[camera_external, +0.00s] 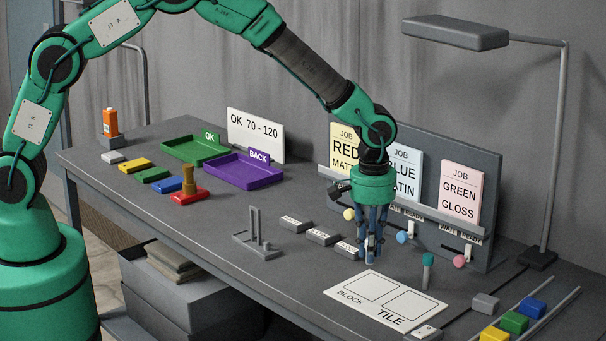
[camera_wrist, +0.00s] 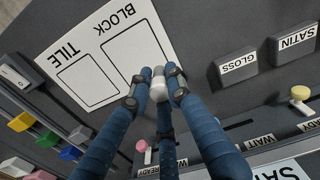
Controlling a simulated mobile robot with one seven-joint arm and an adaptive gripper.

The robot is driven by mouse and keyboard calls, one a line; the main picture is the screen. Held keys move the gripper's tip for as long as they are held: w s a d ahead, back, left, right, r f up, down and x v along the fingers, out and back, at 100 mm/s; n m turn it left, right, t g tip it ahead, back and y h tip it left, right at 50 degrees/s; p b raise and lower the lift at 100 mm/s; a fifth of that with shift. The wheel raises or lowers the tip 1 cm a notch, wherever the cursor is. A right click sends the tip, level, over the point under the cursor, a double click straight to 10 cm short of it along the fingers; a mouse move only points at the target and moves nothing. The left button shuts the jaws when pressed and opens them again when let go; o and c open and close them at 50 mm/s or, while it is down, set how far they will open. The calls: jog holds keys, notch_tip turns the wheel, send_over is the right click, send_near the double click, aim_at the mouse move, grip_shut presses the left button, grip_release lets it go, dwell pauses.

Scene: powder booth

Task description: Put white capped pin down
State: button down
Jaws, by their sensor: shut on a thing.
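My gripper (camera_external: 370,256) points down low over the table, just behind the white BLOCK/TILE card (camera_external: 338,292). Its blue fingers are closed around the white capped pin (camera_external: 369,259), of which only a small pale part shows between the fingertips. In the wrist view the pin (camera_wrist: 157,86) shows its pale rounded end between the fingertips (camera_wrist: 156,85), beside the edge of the card's BLOCK outline (camera_wrist: 131,56). The fingers hide most of the pin, and I cannot tell whether it touches the table.
A teal-capped pin (camera_external: 427,271) stands right of my gripper. Grey labelled blocks (camera_external: 322,236) and a small grey stand (camera_external: 258,241) lie left. The job board (camera_external: 486,210) with coloured knobs stands behind. Coloured blocks (camera_external: 514,322) sit between rails at the right. The card is empty.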

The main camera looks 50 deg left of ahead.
dwell(0.3)
jog(key=shift+f, duration=1.75)
jog(key=shift+f, duration=0.15)
jog(key=c, duration=1.6)
grip_release()
notch_tip(320, 180, up, 12)
jog(key=shift+r+p, duration=0.15)
jog(key=shift+p, duration=0.15)
